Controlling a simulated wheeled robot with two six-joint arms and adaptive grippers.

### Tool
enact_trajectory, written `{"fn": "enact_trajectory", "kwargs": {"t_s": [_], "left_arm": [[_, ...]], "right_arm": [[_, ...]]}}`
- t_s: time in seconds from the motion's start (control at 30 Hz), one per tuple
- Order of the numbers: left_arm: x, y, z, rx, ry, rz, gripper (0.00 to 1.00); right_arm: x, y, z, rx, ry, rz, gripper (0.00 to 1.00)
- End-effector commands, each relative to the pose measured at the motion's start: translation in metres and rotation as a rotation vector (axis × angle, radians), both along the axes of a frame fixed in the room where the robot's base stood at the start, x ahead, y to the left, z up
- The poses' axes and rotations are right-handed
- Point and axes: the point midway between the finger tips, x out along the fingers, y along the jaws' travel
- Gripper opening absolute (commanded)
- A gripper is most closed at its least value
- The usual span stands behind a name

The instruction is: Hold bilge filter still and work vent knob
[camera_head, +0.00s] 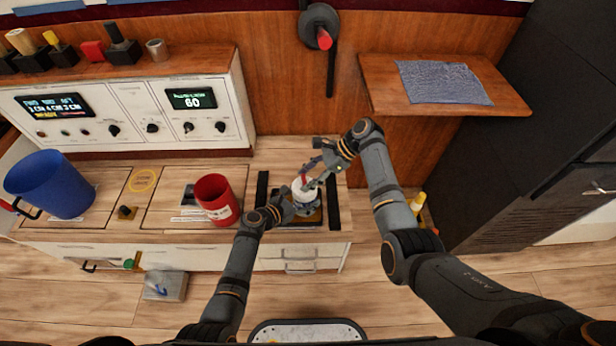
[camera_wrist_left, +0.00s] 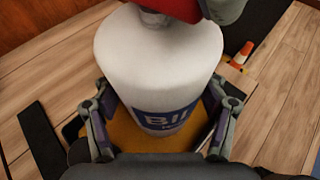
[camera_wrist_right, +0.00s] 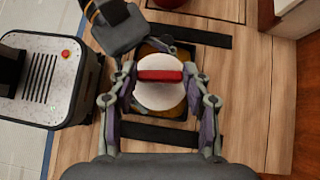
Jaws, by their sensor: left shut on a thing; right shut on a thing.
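The bilge filter (camera_wrist_left: 150,60) is a white cylinder with a blue label. It stands upright on a dark and yellow base on the counter, and shows small in the head view (camera_head: 300,189). My left gripper (camera_head: 288,205) is shut around its lower body, one finger on each side (camera_wrist_left: 160,130). The vent knob (camera_wrist_right: 160,76) is a red bar on top of the filter. My right gripper (camera_head: 312,176) comes from above and is shut on the knob; its fingers stand either side of the white top in the right wrist view. The knob is partly hidden in the head view.
A red bucket (camera_head: 215,198) stands on the counter left of the filter, and a blue bucket (camera_head: 55,184) farther left. Black strips (camera_head: 332,204) flank the base. A wall shelf with a grey cloth (camera_head: 443,82) is at right. An orange cone (camera_wrist_left: 242,54) stands beyond the counter.

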Motion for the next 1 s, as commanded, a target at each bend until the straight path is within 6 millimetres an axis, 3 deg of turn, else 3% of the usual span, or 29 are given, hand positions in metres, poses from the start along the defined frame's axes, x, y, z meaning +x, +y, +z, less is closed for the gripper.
{"fn": "enact_trajectory", "kwargs": {"t_s": [0.27, 0.3, 0.43, 0.77, 1.0], "left_arm": [[0.000, -0.001, 0.001, -0.002, -0.001, -0.002, 0.14], [0.000, -0.001, 0.001, -0.002, -0.001, -0.002, 0.14], [0.000, -0.001, 0.001, -0.002, -0.001, -0.001, 0.14], [0.000, 0.000, 0.001, -0.002, -0.001, -0.001, 0.14], [0.000, 0.000, 0.001, -0.001, -0.001, 0.000, 0.14]], "right_arm": [[0.000, 0.000, 0.000, -0.001, -0.002, 0.001, 0.17], [0.000, 0.000, 0.000, -0.001, -0.002, 0.001, 0.54], [0.000, 0.000, 0.000, -0.001, -0.001, 0.002, 0.72], [0.000, -0.002, 0.001, -0.001, -0.001, 0.001, 0.72], [0.006, -0.032, 0.031, -0.004, -0.003, 0.000, 0.72]]}}
